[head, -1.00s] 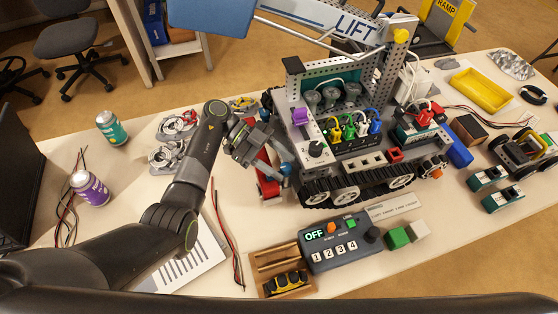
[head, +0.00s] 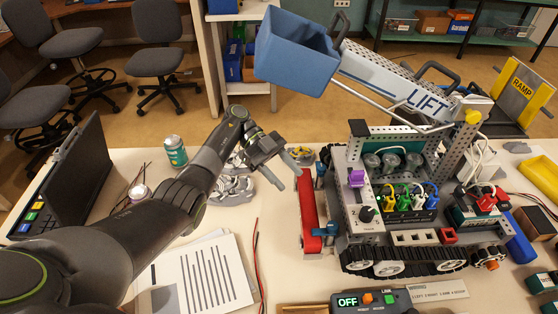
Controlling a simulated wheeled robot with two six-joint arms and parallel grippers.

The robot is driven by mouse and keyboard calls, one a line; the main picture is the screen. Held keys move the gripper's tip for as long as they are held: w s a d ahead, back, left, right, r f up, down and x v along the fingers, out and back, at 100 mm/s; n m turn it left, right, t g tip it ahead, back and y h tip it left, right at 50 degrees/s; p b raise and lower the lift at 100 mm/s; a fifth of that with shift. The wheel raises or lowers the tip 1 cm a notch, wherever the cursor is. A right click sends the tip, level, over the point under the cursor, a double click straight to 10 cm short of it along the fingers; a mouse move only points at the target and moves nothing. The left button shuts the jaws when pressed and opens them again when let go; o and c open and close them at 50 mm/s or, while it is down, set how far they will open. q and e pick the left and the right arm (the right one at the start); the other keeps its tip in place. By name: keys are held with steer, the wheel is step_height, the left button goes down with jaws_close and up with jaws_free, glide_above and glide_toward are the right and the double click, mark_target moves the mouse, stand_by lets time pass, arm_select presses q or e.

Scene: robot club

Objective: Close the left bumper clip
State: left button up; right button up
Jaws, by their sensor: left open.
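The tracked robot vehicle (head: 412,262) stands on the table at the right. Its red bumper (head: 308,205) runs along its left side. One blue clip (head: 326,230) sits by the bumper's near end, and another blue clip (head: 321,168) sits by its far end. I cannot tell for sure whether either clip is shut. My left gripper (head: 291,157) is open and empty, above the table just left of the bumper's far end, apart from the clips as far as I can see. My right gripper is out of view.
The blue lift bucket (head: 297,52) overhangs the back of the table on the lift arm (head: 395,80). A control box (head: 375,301) lies at the front. A green can (head: 175,151), a laptop (head: 68,180) and printed sheets (head: 200,272) are at the left. Grey parts (head: 235,188) lie below my left arm.

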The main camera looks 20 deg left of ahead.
arm_select(q)
steer(key=shift+p+v, duration=0.65)
steer(key=shift+v, duration=0.4)
steer(key=shift+f, duration=0.15)
